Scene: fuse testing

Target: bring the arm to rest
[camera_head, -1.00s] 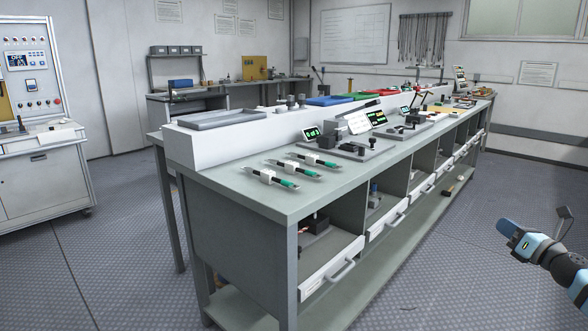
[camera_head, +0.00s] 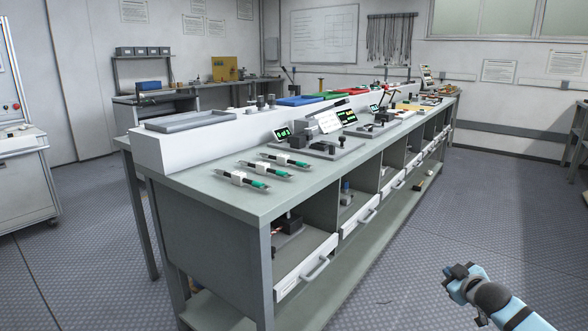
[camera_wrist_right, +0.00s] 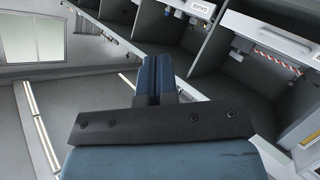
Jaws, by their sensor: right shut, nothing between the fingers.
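My right arm comes in at the lower right of the head view, with its gripper (camera_head: 456,272) over the open floor, to the right of the long workbench (camera_head: 225,201) and apart from it. In the right wrist view the two fingers (camera_wrist_right: 157,80) are pressed together with nothing between them. That view is tilted and shows the bench's open compartments beyond the fingers. My left gripper is not in view.
Several green-tipped probes (camera_head: 243,181) lie on the near bench top. A drawer (camera_head: 306,270) with a handle sits below. A grey tray (camera_head: 205,120) rests on the raised white ledge. A cabinet (camera_head: 22,185) stands at left. The patterned floor (camera_head: 400,235) around my right gripper is clear.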

